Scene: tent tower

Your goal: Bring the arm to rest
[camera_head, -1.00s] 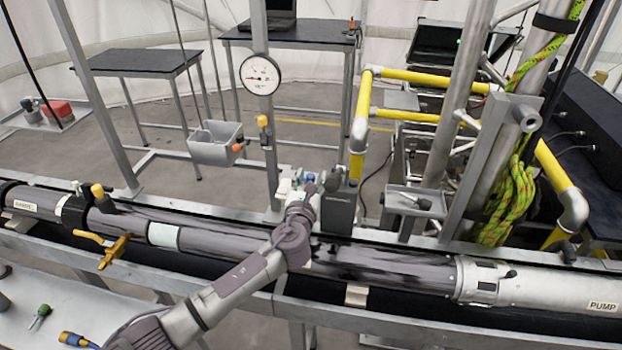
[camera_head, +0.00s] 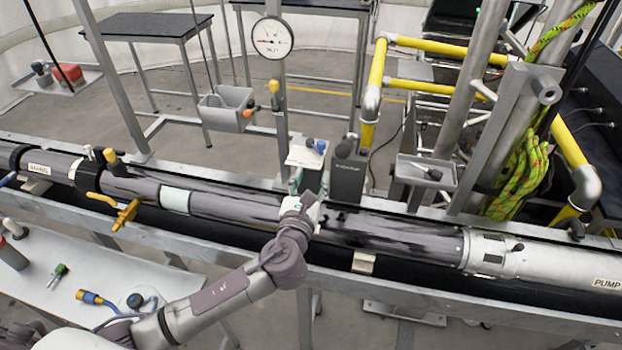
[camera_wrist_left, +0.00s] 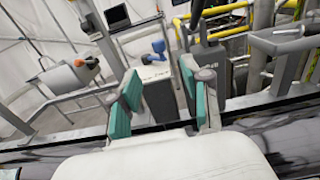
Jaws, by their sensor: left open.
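My left gripper (camera_head: 311,186) is at the end of the grey arm that reaches in from the bottom left of the head view. It is just above the long dark pipe (camera_head: 240,206), in front of a white holder (camera_head: 304,157) with a blue-topped item (camera_head: 320,147). In the left wrist view, the teal finger pads of the left gripper (camera_wrist_left: 162,100) are spread apart. I see nothing held between them. The white holder and the blue item (camera_wrist_left: 159,46) show beyond the fingers. My right gripper is not in view.
A dark grey box (camera_head: 347,177) stands right of the gripper, behind the pipe. A metal post with a gauge (camera_head: 271,38) rises behind. A grey bin (camera_head: 228,108) hangs to its left. A light bench (camera_head: 90,255) at lower left holds tools.

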